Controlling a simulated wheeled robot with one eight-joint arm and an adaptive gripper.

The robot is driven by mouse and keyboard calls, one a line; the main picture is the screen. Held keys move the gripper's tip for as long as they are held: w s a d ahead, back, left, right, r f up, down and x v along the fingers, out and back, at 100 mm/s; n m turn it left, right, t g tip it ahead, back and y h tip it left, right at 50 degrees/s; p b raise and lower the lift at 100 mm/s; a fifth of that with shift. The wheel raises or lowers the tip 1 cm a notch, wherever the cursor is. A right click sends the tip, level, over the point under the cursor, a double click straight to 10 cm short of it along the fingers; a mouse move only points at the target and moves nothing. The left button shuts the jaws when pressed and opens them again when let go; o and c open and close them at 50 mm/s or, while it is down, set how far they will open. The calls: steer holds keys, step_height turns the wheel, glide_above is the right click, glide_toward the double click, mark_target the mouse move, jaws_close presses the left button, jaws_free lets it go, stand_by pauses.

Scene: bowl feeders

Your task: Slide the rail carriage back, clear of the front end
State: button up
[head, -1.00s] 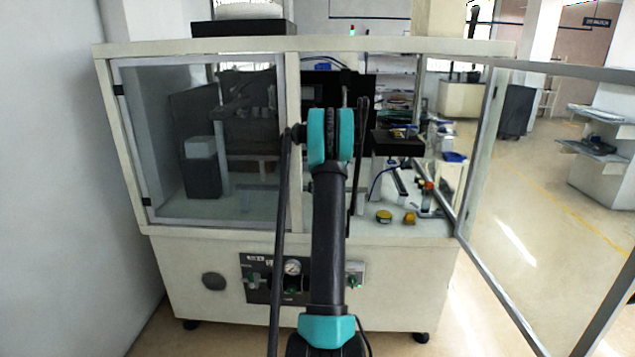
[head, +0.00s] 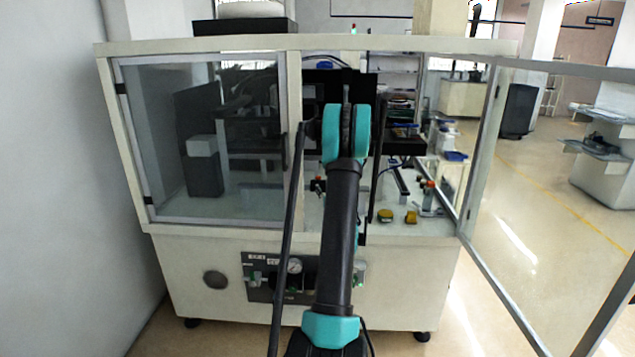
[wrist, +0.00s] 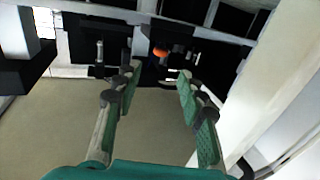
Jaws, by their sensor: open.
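My gripper (wrist: 158,82) is open in the wrist view, its two green-padded fingers apart with nothing between them. Just beyond the fingertips is a dark rail assembly with an orange knob (wrist: 160,52). Bright metal pins stand on either side of the knob. I cannot tell for certain which dark block there is the rail carriage. In the head view my arm hides the gripper.
The machine's left half is behind a closed glass door (head: 215,140). The right glass door (head: 560,180) is swung open. Two yellow items (head: 385,215) lie on the machine bed, near an orange-topped fitting (head: 428,186). A pale post (wrist: 265,80) stands right of my fingers.

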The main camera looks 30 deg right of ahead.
steer(key=w+n+y, duration=0.1)
steer(key=w, duration=0.4)
steer(key=w+d+n+y, duration=0.1)
steer(key=w+y, duration=0.1)
steer(key=w, duration=0.3)
steer(key=w+d+n+y, duration=0.1)
steer(key=w, duration=0.4)
steer(key=shift+d+y, duration=0.15)
steer(key=shift+y, duration=0.15)
jaws_close()
stand_by(0.3)
